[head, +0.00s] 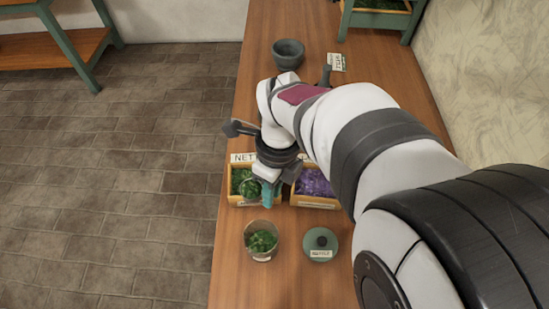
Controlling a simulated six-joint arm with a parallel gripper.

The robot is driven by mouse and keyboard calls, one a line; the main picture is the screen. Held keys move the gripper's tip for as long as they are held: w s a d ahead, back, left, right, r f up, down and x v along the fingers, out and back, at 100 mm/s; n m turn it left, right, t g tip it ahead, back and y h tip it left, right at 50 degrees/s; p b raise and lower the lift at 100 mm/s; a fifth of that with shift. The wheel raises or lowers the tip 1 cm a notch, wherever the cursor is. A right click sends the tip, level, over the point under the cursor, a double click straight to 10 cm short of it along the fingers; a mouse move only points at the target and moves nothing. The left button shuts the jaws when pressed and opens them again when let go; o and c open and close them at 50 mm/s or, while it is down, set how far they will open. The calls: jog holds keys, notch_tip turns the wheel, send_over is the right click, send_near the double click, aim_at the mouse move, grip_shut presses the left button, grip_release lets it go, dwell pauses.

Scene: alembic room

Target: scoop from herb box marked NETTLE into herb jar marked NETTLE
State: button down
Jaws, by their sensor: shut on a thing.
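The herb box marked NETTLE (235,201) stands on the wooden table with green herb in it; its card shows only "NET", the rest hidden by my arm. My gripper (268,180) is over the right side of this box, shut on a teal-handled tool, probably the scoop (266,194). A rounded clump of green shows just left of the handle; I cannot tell whether it lies in the scoop or the box. An open jar (261,253) with green herb in it stands in front of the box. No marking on the jar is readable.
A box of purple herb (315,202) adjoins on the right, partly behind my arm. A round teal lid (320,241) with a label lies right of the jar. A dark mortar (288,55) stands farther back. The table's left edge is close to the box and jar.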

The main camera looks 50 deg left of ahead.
jog(key=s+d+f+m+g+h, duration=0.1)
jog(key=d+g+h, duration=0.4)
jog(key=h, duration=0.6)
jog(key=s+m, duration=0.1)
jog(key=s, duration=0.1)
jog(key=shift+s+f, duration=0.3)
jog(key=shift+f, duration=0.05)
jog(key=shift+r, duration=0.1)
dwell(0.8)
